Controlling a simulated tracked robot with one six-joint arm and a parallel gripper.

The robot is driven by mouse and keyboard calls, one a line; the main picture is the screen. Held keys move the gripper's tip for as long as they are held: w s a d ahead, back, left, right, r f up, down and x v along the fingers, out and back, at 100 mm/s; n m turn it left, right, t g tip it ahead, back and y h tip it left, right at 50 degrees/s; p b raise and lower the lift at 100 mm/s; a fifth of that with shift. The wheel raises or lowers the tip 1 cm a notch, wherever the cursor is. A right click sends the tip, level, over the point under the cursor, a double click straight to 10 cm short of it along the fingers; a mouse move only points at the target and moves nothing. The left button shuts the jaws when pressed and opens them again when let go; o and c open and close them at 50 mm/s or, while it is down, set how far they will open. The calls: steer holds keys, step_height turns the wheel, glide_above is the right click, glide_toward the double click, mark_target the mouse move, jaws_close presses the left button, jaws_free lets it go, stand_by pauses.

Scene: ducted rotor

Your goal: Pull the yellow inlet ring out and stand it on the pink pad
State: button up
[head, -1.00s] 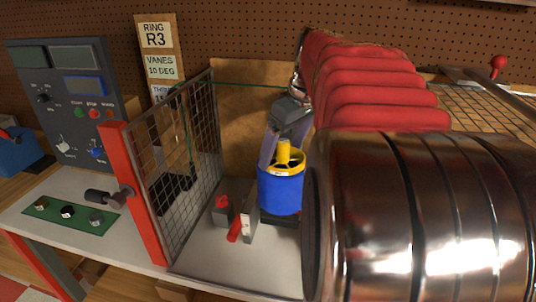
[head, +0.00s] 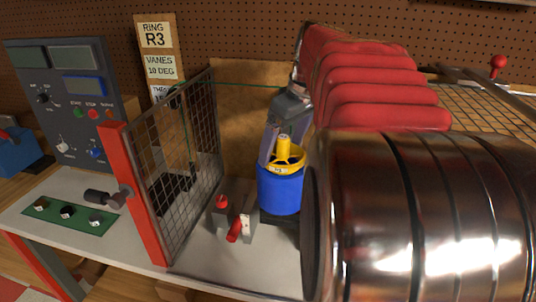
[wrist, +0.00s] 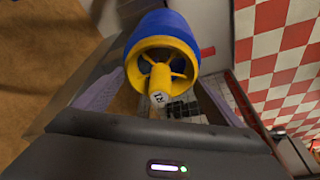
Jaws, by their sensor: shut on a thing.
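The yellow inlet ring (head: 290,163) has spokes and a yellow central post, and sits at the top of the blue duct (head: 281,190). A yellow band of it shows above the blue rim. My gripper (head: 283,158) reaches down from above and is shut on the ring, one finger on either side. In the wrist view the ring (wrist: 142,49) is between the fingertips of my gripper (wrist: 160,76), with the blue duct (wrist: 165,20) behind it. The pink pad is not seen in either view.
A mesh guard with a red post (head: 143,200) stands left of the duct. A grey block with a red handle (head: 236,230) is close in front of it. A control panel (head: 72,105) and a green strip (head: 70,218) are at left. My arm covers the right side.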

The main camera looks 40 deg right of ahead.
mark_target(282, 136)
steer(key=shift+r, duration=0.1)
steer(key=shift+r, duration=1.6)
